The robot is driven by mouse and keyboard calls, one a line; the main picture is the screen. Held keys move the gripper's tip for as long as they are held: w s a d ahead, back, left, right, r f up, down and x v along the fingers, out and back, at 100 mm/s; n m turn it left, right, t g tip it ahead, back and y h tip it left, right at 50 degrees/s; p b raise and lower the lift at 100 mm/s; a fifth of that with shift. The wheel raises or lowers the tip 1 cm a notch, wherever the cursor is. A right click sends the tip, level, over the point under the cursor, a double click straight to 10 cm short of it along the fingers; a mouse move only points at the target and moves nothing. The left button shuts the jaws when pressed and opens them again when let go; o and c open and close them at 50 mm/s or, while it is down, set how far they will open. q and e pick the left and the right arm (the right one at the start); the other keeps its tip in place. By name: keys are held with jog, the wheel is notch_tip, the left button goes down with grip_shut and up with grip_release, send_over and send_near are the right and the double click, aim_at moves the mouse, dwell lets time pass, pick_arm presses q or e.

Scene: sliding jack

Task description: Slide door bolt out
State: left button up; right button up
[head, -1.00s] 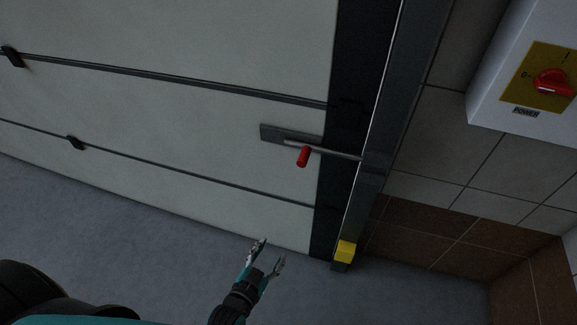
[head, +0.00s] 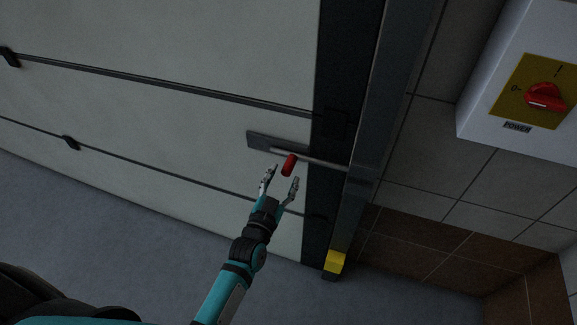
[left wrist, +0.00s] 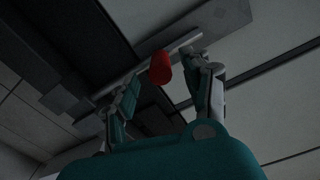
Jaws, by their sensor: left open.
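The door bolt is a thin grey rod (head: 322,162) on a flat plate (head: 262,141) near the door's right edge. Its rod reaches right to the metal door frame. A red handle (head: 289,165) sticks out from the rod. My left gripper (head: 281,176) is open just below the handle, its fingertips to either side of the handle's lower end in the head view. In the left wrist view the red handle (left wrist: 160,68) shows between the open fingers of my left gripper (left wrist: 168,80), near their tips. I cannot tell whether either finger touches it. My right gripper is not in view.
The pale panelled door (head: 150,120) fills the left and middle. The metal door frame (head: 375,130) stands right of it, with a yellow block (head: 334,261) at its foot. A white power switch box (head: 478,120) is on the tiled wall. The grey floor (head: 150,245) is clear.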

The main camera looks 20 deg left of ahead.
pick_arm(q)
jog(key=shift+w+d, duration=0.1)
jog(key=shift+w, duration=2.25)
grip_shut()
